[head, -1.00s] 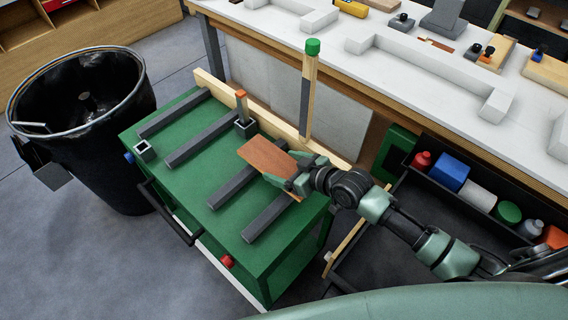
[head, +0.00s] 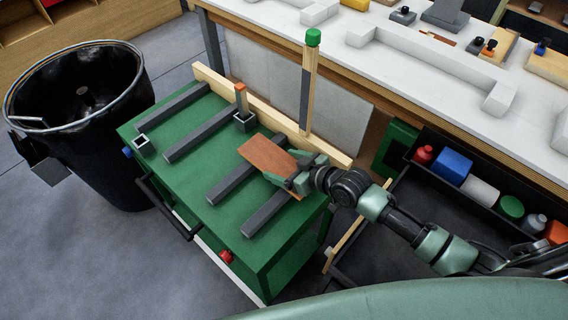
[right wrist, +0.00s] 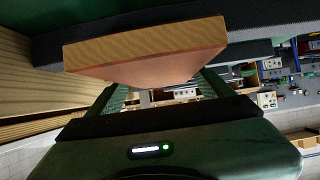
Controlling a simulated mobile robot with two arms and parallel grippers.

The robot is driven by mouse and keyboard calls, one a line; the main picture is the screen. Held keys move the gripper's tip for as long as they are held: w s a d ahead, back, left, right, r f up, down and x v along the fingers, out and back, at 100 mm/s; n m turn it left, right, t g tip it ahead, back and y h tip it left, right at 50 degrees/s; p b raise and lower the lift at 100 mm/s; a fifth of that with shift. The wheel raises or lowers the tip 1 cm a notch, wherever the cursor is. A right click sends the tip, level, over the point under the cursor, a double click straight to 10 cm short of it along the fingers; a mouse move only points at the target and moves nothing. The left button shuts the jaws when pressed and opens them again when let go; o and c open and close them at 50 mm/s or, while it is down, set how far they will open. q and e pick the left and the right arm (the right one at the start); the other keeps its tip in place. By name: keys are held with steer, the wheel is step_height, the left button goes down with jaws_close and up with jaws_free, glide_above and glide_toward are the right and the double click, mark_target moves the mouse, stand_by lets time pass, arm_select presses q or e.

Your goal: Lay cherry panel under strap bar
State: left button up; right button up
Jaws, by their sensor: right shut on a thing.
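The cherry panel (head: 268,154), a reddish-brown board, is held by my right gripper (head: 290,177) over the right part of the green cart top (head: 262,262). My right gripper is shut on the panel's near end. In the right wrist view the panel (right wrist: 148,48) shows its pale edge between the fingers. Several dark grey bars (head: 200,136) lie across the cart top; the panel overlaps the right ones in the picture. I cannot tell which is the strap bar, or whether the panel touches a bar. My left gripper is out of view.
An upright post with a green cap (head: 312,38) stands behind the panel by a wooden rail (head: 215,82). A short orange-topped post (head: 241,97) stands in a socket. A black bin (head: 118,150) is left; a white-topped bench (head: 400,65) is behind.

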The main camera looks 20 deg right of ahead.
steer(key=shift+f, duration=0.1)
stand_by(0.7)
steer(key=o, duration=1.4)
steer(key=shift+o, duration=0.2)
steer(key=v, duration=0.8)
steer(key=shift+f, duration=0.1)
